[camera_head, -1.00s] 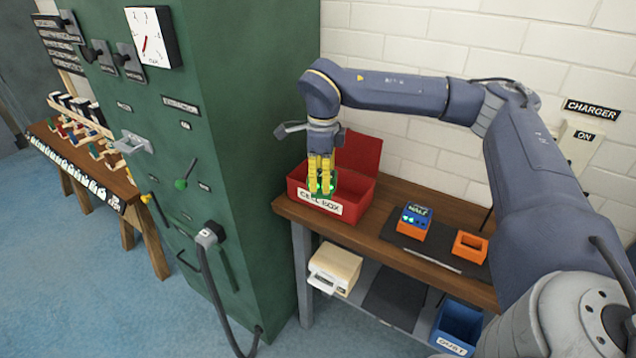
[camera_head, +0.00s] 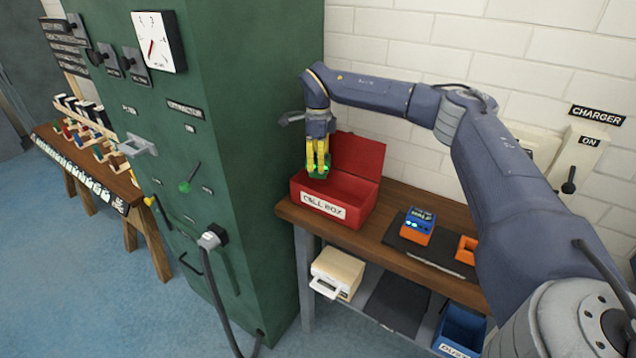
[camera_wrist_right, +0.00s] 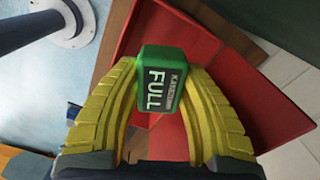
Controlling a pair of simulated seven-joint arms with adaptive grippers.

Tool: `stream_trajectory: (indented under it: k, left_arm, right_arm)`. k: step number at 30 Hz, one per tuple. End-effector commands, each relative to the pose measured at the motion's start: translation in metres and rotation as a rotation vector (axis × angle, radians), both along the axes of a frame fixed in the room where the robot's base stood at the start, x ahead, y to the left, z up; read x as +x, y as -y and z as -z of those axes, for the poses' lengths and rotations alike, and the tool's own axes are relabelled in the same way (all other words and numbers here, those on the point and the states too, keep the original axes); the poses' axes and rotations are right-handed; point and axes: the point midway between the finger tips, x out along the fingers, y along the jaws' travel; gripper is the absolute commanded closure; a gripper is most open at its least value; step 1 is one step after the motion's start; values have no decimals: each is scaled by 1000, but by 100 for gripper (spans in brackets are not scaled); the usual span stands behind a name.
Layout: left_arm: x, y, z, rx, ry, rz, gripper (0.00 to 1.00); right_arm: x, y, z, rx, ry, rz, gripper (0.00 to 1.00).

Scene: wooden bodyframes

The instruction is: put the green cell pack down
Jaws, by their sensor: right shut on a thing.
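The green cell pack (camera_wrist_right: 163,78) is in my right gripper (camera_wrist_right: 165,100), between its yellow fingers; its dark label reads FULL. In the head view my right gripper (camera_head: 318,158) hangs fingers down over the left part of the open red cell box (camera_head: 355,215), and the green pack (camera_head: 318,172) shows at the fingertips. The pack appears above the box's rim, apart from its floor. The red box walls (camera_wrist_right: 240,75) lie behind the pack in the wrist view. My left gripper is not in view.
The cell box stands on a wooden bench (camera_head: 390,200) against a white brick wall. To its right are a blue and orange charger unit (camera_head: 417,224) on a dark mat and an empty orange holder (camera_head: 466,248). A tall green cabinet (camera_head: 245,120) stands close on the left.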

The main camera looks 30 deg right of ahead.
Motion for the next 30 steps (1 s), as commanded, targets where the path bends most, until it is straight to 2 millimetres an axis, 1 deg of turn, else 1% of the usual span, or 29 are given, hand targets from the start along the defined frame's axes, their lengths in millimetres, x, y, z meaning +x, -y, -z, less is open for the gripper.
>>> stream_trajectory:
  k: [1, 6, 16, 24, 27, 30]
  left_arm:
    - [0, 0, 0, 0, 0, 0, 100]
    - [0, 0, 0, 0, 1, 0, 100]
    - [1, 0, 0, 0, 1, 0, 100]
    - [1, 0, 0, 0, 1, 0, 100]
    - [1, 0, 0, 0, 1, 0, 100]
    - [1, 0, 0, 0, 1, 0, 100]
  right_arm:
    - [0, 0, 8, 0, -1, -1, 95]
    - [0, -1, 26, 1, 1, 0, 95]
    - [0, -1, 41, 1, 0, 0, 95]
    - [0, -1, 75, 1, 0, 0, 95]
    - [3, 0, 82, 1, 1, 0, 95]
    - [4, 1, 82, 1, 2, 0, 95]
